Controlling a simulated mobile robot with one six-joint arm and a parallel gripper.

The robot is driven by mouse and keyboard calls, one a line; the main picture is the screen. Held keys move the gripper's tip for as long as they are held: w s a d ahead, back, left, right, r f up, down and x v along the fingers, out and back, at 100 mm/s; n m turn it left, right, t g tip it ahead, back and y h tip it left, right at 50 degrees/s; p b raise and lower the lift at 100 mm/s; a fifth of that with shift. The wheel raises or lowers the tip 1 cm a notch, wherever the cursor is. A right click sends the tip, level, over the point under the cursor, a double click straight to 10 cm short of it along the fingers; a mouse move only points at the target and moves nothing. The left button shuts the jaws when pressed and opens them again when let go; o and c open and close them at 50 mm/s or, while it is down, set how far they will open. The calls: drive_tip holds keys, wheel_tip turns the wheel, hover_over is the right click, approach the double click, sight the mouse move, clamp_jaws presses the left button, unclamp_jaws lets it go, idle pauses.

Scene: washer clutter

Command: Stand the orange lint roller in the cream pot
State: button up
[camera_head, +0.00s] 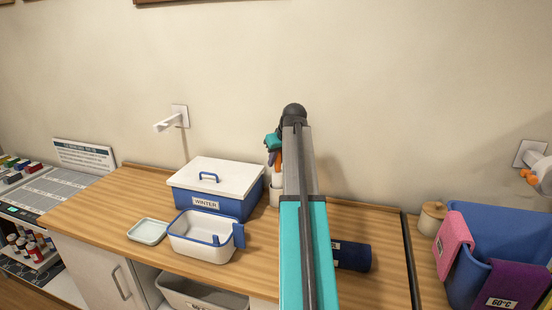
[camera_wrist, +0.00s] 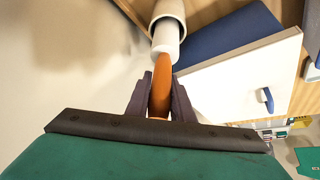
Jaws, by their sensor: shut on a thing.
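My gripper (camera_wrist: 160,95) is shut on the orange handle of the lint roller (camera_wrist: 161,85). In the wrist view the roller's white head (camera_wrist: 166,42) points away from my gripper, toward the mouth of the cream pot (camera_wrist: 168,10). The head's far end is hidden at the pot's mouth; I cannot tell how deep it is. In the head view my gripper (camera_head: 272,143) is above the pot (camera_head: 274,196), with a bit of the orange handle (camera_head: 278,160) showing below it. My arm hides part of the pot and roller.
A blue box with a white lid (camera_head: 215,178) stands close left of the pot. A white basket (camera_head: 198,240) and a pale dish (camera_head: 148,231) are in front. A dark blue roll (camera_head: 353,256) lies right of my arm. The wall is close behind the pot.

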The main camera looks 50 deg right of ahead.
drive_tip(key=shift+f, duration=0.35)
drive_tip(key=o, duration=1)
drive_tip(key=shift+s+r, duration=0.1)
drive_tip(key=shift+b+v, duration=1.2)
drive_tip(key=shift+v, duration=5.55)
